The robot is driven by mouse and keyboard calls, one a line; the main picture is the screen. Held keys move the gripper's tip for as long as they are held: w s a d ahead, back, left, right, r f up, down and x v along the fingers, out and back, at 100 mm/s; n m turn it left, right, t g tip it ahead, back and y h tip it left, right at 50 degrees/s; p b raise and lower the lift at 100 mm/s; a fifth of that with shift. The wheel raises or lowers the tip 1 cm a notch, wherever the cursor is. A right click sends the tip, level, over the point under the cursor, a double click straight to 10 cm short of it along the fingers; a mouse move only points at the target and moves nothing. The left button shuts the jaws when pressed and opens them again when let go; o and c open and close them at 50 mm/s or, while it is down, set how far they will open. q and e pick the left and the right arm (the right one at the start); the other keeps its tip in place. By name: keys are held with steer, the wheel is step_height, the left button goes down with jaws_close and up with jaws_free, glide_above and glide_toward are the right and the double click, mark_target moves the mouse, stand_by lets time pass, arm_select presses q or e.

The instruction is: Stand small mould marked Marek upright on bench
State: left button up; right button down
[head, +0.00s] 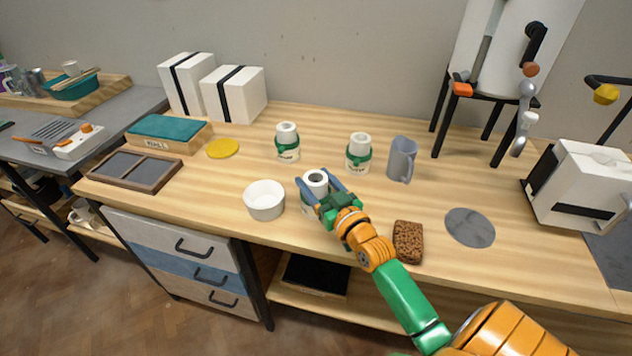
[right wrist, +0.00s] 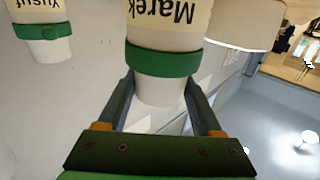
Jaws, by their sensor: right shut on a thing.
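The small mould marked Marek (right wrist: 165,35) is white with a green band and a cream label. In the head view this white mould (head: 316,178) is near the bench's front edge, looking upright with its opening on top. My right gripper (head: 325,197) is shut on it, fingers either side; the wrist view shows the fingers (right wrist: 163,110) near its narrow end, past the green band. Its base is hidden, so I cannot tell whether it touches the bench (head: 330,237). A similar mould marked Yusuf (right wrist: 48,45) stands in the wrist view. My left gripper is out of view.
A white bowl (head: 264,200) is close left of the held mould. Two similar moulds (head: 287,142) (head: 359,153) and a grey-blue mug (head: 402,159) stand behind. A brown sponge-like block (head: 408,242) and grey disc (head: 470,227) lie right. Bench is clear between bowl and yellow disc (head: 222,148).

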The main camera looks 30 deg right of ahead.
steer(key=shift+s+a+f+b, duration=0.1)
steer(key=shift+s+f+b, duration=0.1)
steer(key=shift+f, duration=0.15)
steer(key=shift+s+a+f+b, duration=0.1)
steer(key=shift+f+b, duration=0.1)
steer(key=shift+f, duration=0.15)
steer(key=shift+c, duration=0.2)
jaws_free()
steer(key=shift+f, duration=0.15)
steer(key=shift+r+p, duration=0.45)
steer(key=shift+r, duration=0.15)
steer(key=s, duration=1)
steer(key=shift+s+a+r+b, duration=0.15)
steer(key=shift+s+a+b, duration=0.05)
steer(key=shift+a+b, duration=0.1)
steer(key=shift+s+a+r, duration=0.1)
steer(key=shift+s+r, duration=0.05)
steer(key=shift+s, duration=0.4)
